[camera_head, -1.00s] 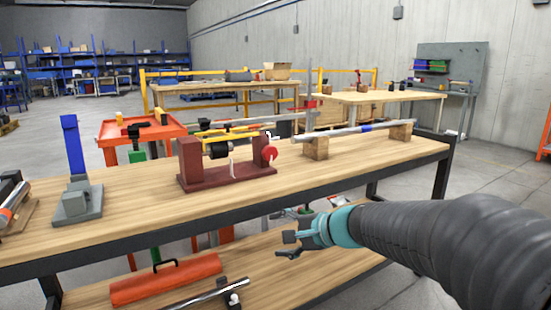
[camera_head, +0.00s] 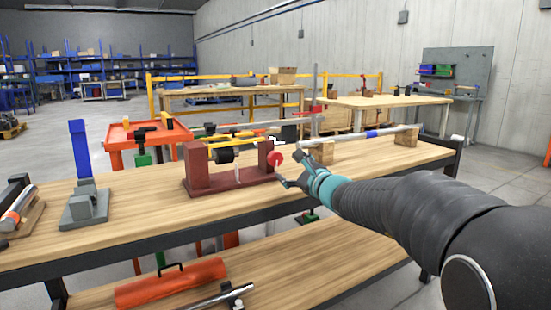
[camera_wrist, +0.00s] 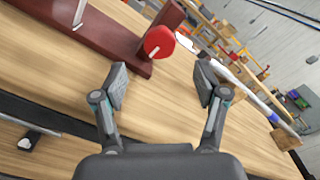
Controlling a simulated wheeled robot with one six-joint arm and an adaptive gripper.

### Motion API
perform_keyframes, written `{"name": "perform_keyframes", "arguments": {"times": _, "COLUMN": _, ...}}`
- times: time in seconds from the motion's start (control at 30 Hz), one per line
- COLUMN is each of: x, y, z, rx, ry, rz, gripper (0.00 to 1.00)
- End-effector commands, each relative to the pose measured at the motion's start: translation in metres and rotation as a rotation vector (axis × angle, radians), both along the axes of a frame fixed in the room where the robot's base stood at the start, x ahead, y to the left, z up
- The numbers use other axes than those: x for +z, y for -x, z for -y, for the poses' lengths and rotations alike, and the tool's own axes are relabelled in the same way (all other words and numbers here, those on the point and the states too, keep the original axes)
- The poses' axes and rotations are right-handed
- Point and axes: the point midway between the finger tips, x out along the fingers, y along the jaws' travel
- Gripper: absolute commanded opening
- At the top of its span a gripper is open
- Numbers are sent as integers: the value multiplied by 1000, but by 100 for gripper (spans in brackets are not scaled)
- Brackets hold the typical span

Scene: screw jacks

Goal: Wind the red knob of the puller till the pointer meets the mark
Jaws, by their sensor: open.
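The puller (camera_head: 228,185) is a dark red frame with two uprights, standing on the wooden bench top. Its red knob (camera_head: 275,158) is on the outer side of the right upright. A thin pale upright piece (camera_head: 238,171) stands at the frame's middle; I cannot tell whether it is the pointer or the mark. My gripper (camera_head: 290,170) is open and empty, just right of the knob and apart from it. In the wrist view the red knob (camera_wrist: 159,42) lies beyond my open fingers (camera_wrist: 161,87), up and slightly left of the gap between them.
A long shaft (camera_head: 365,134) rests on wooden blocks (camera_head: 405,144) at the right of the bench. A grey stand with a blue upright (camera_head: 84,200) is at the left. An orange toolbox (camera_head: 172,284) lies on the lower shelf. The bench top in front of the puller is clear.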

Motion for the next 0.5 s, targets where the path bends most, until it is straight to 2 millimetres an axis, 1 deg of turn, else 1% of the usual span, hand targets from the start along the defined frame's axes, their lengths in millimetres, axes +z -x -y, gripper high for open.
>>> {"name": "perform_keyframes", "arguments": {"times": 0.03, "x": 0, "y": -9, "z": -6, "rx": 2, "ry": 0, "rz": -2, "gripper": 72}}
{"name": "perform_keyframes", "arguments": {"times": 0.3, "x": 0, "y": -49, "z": -34, "rx": 1, "ry": 2, "rz": -1, "gripper": 72}}
{"name": "perform_keyframes", "arguments": {"times": 0.5, "x": 0, "y": -69, "z": -47, "rx": 0, "ry": 2, "rz": -1, "gripper": 72}}
